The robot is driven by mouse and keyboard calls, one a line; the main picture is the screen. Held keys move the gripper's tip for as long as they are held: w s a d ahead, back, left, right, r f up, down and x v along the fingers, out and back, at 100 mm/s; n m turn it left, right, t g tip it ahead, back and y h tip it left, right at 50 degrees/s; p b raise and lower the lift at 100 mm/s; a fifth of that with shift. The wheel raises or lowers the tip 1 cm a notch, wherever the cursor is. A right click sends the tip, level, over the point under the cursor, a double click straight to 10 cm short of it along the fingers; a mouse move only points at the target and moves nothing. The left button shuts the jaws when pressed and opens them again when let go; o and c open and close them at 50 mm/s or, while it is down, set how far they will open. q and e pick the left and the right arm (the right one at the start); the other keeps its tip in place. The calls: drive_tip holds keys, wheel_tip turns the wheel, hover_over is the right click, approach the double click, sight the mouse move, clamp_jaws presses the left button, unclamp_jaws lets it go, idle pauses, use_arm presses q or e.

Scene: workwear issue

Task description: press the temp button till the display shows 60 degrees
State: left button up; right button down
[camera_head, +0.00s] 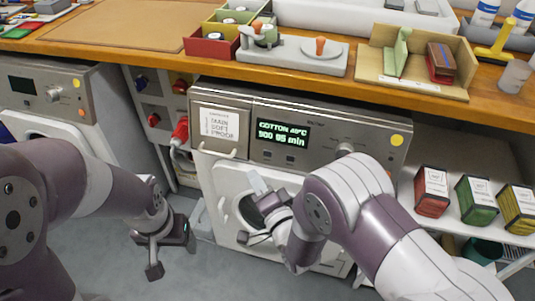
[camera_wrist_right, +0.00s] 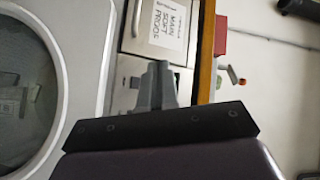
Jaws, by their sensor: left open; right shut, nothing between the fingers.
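The display (camera_head: 283,132) on the middle washing machine (camera_head: 322,119) is lit. Its top line appears to read COTTON 40°C, with a small line ending in min below. Small dark buttons (camera_head: 265,153) sit under the display; their labels are too small to read. My right gripper (camera_head: 257,186) is in front of the machine's door, below the panel and apart from the buttons. In the right wrist view its fingers (camera_wrist_right: 158,84) are shut together and empty, with the labelled drawer beyond. My left gripper (camera_head: 165,250) is open and empty, low over the floor at left.
A drawer (camera_head: 224,131) with a printed label is left of the display; a round knob (camera_head: 345,149) is right of it. The wooden counter (camera_head: 375,93) overhangs above. Another machine (camera_head: 52,95) stands at left, boxes (camera_head: 432,190) on a shelf at right.

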sight(267, 154)
drive_tip(key=shift+w+d+f+b, duration=0.45)
drive_tip(key=shift+w+b, duration=0.15)
drive_tip(key=shift+w, duration=0.65)
drive_tip(key=shift+w+d+f+b, duration=0.4)
drive_tip(key=shift+w+b, duration=0.25)
drive_tip(key=shift+w, duration=0.65)
drive_tip(key=shift+w+d+f+b, duration=0.45)
drive_tip(key=shift+w+b, duration=0.15)
drive_tip(key=shift+w, duration=0.65)
drive_tip(key=shift+a, duration=0.1)
drive_tip(key=shift+w, duration=0.15)
drive_tip(key=shift+w+f, duration=0.1)
drive_tip(key=shift+w, duration=0.15)
drive_tip(key=shift+w+d+f+b, duration=0.1)
drive_tip(key=shift+w+d+b, duration=0.2)
drive_tip(key=shift+b, duration=0.1)
drive_tip(key=shift+s+a, duration=0.1)
drive_tip(key=shift+s, duration=0.05)
drive_tip(key=shift+s+r+p, duration=0.15)
drive_tip(key=shift+r+p, duration=0.05)
drive_tip(key=shift+p, duration=0.1)
drive_tip(key=shift+s+a, duration=0.15)
drive_tip(key=shift+s, duration=0.25)
